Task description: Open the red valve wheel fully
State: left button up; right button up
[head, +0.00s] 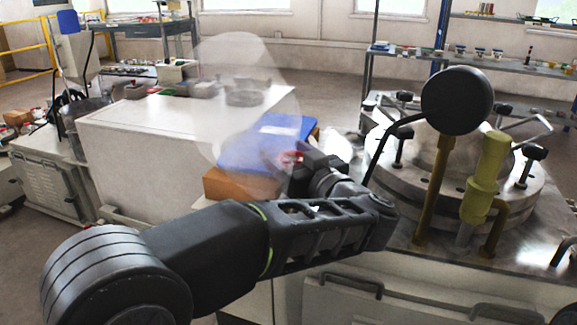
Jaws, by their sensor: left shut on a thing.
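A small patch of red, the valve wheel (291,157), shows just beyond the tip of my left gripper (303,168), near the middle of the head view. Most of the wheel is hidden by the gripper, so how far it is turned cannot be told. My left arm comes in from the lower left, and its gripper is shut on the red valve wheel. The fingers are dark and partly hidden by the wrist. My right gripper is not in view.
A round metal test rig (460,175) with black knobs, a black disc gauge (457,100) and yellow-green pipework (487,165) stands close on the right. A blue box (262,143) lies over a brown box (238,187) behind my left arm. A white cabinet (170,155) stands left.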

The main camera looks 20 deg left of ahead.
pick_arm(q)
jog(key=shift+r+n+g+y+b, duration=0.15)
jog(key=shift+n+g+y+b, duration=0.15)
jog(key=shift+g+b, duration=0.1)
jog(key=shift+a, duration=0.1)
jog(key=shift+a+r, duration=0.1)
jog(key=o, duration=1.4)
jog(key=shift+c, duration=0.2)
jog(key=shift+s, duration=0.1)
